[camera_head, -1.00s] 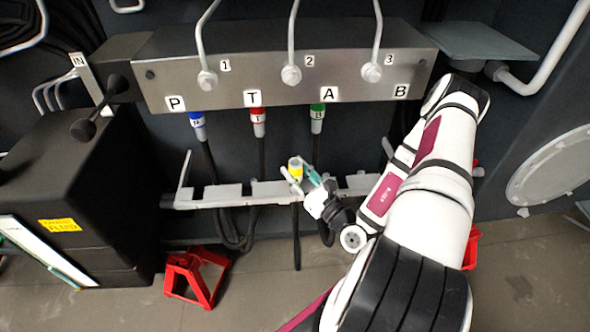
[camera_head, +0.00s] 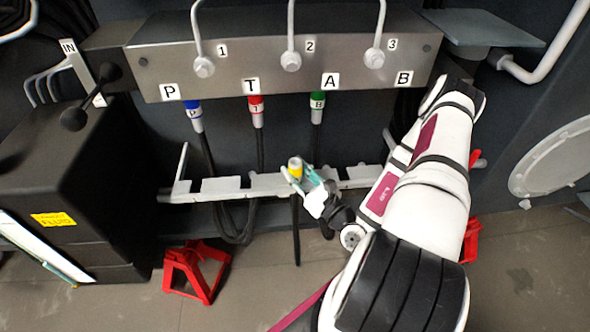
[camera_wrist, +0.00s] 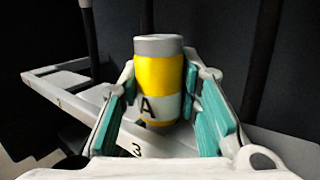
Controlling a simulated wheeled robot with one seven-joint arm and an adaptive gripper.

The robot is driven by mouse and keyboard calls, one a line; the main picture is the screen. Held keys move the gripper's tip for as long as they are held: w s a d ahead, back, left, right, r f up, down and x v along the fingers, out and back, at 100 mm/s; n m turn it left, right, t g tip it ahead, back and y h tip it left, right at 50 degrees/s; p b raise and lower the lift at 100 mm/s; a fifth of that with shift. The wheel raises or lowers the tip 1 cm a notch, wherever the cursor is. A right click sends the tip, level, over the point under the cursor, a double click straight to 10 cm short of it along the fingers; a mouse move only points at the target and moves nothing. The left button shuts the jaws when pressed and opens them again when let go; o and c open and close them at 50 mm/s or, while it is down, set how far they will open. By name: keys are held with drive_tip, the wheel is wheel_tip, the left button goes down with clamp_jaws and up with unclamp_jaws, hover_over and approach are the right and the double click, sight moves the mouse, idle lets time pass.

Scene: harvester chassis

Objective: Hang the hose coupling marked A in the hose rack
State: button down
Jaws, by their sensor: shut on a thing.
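The hose coupling marked A (camera_wrist: 155,82) is a grey-topped cylinder with a yellow band and a pale band bearing the letter. It stands roughly upright between the teal-padded fingers of my gripper (camera_wrist: 160,100), which is shut on it. In the head view my gripper (camera_head: 301,176) holds the coupling (camera_head: 295,167) at the middle of the hose rack (camera_head: 221,187), a pale grey notched bar. The rack (camera_wrist: 67,84) runs behind and below the coupling in the wrist view, with a "3" near it. I cannot tell whether the coupling touches the rack; the fingers hide part of it.
Above is a metal manifold (camera_head: 290,65) labelled P, T, A and B. Blue (camera_head: 193,108), red (camera_head: 256,104) and green (camera_head: 317,99) couplings with hoses hang at P, T and A; no coupling shows at B. A black box (camera_head: 70,190) stands left, a red stand (camera_head: 196,270) below.

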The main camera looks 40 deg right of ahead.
drive_tip(key=c, duration=1.1)
unclamp_jaws()
drive_tip(key=s+f, duration=0.1)
drive_tip(key=s, duration=1)
drive_tip(key=shift+s+d+f, duration=0.2)
drive_tip(key=shift+s+f, duration=0.2)
